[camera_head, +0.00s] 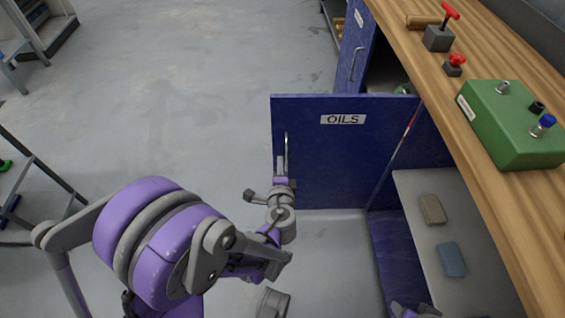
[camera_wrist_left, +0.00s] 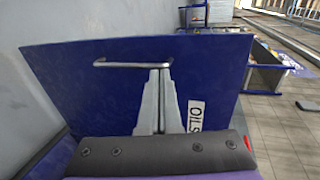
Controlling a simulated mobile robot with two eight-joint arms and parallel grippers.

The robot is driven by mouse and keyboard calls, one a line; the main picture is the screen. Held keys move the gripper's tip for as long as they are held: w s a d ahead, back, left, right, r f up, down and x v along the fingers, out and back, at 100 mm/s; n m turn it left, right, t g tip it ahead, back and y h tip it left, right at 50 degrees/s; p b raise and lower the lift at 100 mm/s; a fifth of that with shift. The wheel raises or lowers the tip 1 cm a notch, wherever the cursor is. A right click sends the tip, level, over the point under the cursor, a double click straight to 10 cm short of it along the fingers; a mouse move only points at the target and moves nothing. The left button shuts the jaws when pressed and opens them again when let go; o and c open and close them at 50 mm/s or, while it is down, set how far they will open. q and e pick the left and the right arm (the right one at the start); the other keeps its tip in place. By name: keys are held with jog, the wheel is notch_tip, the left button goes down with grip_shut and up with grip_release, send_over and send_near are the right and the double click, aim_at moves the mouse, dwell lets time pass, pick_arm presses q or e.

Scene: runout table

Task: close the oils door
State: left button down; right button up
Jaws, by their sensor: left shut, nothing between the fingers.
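The blue oils door (camera_head: 345,175), with a white OILS label (camera_head: 343,119), stands swung open from the cabinet under the wooden worktop. Its metal handle (camera_head: 286,150) is near the left edge. In the left wrist view the door (camera_wrist_left: 80,95) fills the middle, with the handle (camera_wrist_left: 125,64) across it. My left gripper (camera_head: 281,168) is shut and empty, its tips at or very near the handle; the left wrist view (camera_wrist_left: 160,74) shows them by the handle's right end. Contact cannot be told. A small purple and grey part of mine shows at the bottom edge of the head view.
The open compartment has a grey shelf (camera_head: 465,280) with a tan block (camera_head: 432,209) and a blue block (camera_head: 451,259). A second blue door (camera_head: 354,45) stands open farther back. A green box (camera_head: 515,125) sits on the worktop (camera_head: 480,60). Floor left of the door is clear.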

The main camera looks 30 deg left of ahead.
pick_arm(q)
jog(key=b, duration=0.1)
send_near(280, 135)
jog(key=x, duration=0.5)
jog(key=shift+a+f, duration=0.1)
jog(key=shift+f, duration=0.15)
jog(key=shift+w+a, duration=0.3)
jog(key=shift+w, duration=0.3)
jog(key=shift+w, duration=0.1)
